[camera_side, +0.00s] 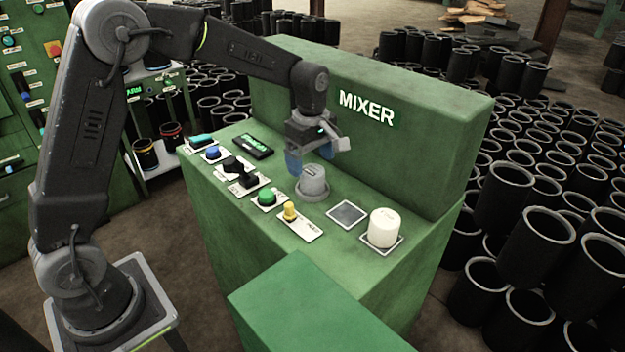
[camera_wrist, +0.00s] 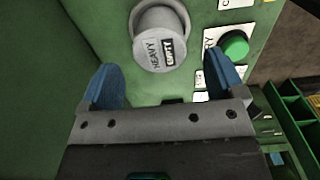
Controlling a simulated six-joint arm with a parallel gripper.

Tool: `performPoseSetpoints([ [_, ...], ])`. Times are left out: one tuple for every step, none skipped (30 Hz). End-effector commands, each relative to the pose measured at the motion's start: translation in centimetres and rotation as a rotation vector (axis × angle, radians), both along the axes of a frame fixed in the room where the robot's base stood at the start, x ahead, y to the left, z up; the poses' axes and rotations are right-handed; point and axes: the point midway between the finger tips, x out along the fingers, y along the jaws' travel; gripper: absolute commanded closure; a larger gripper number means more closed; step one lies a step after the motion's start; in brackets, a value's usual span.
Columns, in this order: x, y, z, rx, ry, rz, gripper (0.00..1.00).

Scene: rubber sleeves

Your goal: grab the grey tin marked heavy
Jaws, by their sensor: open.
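The grey tin (camera_side: 313,180) stands upright on the green mixer top, in the side view just below and to the right of my gripper. In the wrist view the tin (camera_wrist: 159,38) shows near the top, with a label reading HEAVY. My gripper (camera_side: 312,158) is open and empty, with blue fingers. In the wrist view the fingers of my gripper (camera_wrist: 165,85) are spread apart, and the tin lies beyond their tips, roughly between their lines. I see no contact with the tin.
A white tin (camera_side: 383,228) stands to the right beside an empty grey square (camera_side: 347,214). A yellow knob (camera_side: 290,211), a green button (camera_side: 267,197) and other controls lie to the left. The green MIXER housing (camera_side: 430,120) rises behind.

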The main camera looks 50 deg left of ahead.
Motion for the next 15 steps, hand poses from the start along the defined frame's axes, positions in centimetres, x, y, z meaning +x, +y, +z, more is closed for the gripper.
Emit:
performPoseSetpoints([
  [0.0, 0.0, -0.3, 0.0, 0.002, -0.001, 0.12],
  [0.0, -0.1, -0.6, 0.0, 0.002, -0.001, 0.12],
  [0.0, -0.1, -1.0, 0.0, 0.003, -0.001, 0.12],
  [0.0, -0.2, -1.4, 0.0, 0.004, -0.001, 0.12],
  [-0.1, -0.2, -1.9, 0.0, 0.006, -0.001, 0.12],
  [-0.1, -0.3, -2.5, 0.0, 0.005, -0.001, 0.12],
  [-0.1, -0.4, -3.0, 0.0, 0.005, -0.001, 0.12],
  [-0.1, -0.4, -3.4, 0.0, 0.005, -0.001, 0.12],
  [0.0, -0.4, -4.0, 0.0, 0.004, 0.0, 0.12],
  [0.0, -0.4, -4.3, -0.001, 0.004, 0.0, 0.12],
  [0.0, -0.4, -4.6, -0.001, 0.003, -0.001, 0.12],
  [0.0, -0.4, -5.0, -0.001, 0.002, -0.001, 0.12],
  [0.0, -0.4, -5.1, -0.001, 0.002, -0.001, 0.12],
  [0.0, -0.4, -5.2, -0.001, 0.002, -0.001, 0.12],
  [0.0, -0.4, -5.3, -0.001, 0.001, -0.001, 0.12],
])
